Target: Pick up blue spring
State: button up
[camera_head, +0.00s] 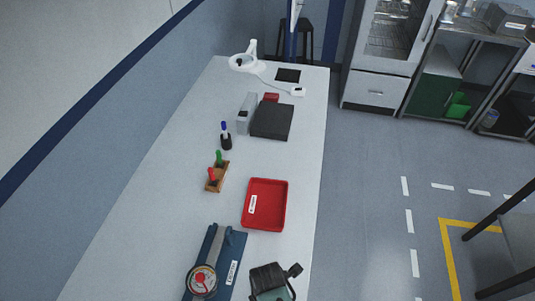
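I cannot make out a blue spring for certain. A small upright thing with a blue and white top (225,128) stands in a black holder (226,142) on the white bench, left of its middle; it is too small to tell whether it is a spring. My gripper does not show in the head view.
On the bench (155,230) are a wooden block (217,178) with red and green handles, a red tray (265,204), a dark flat box (272,121), a blue gauge fixture (215,262) and a dark device (272,281). Open floor lies to the right.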

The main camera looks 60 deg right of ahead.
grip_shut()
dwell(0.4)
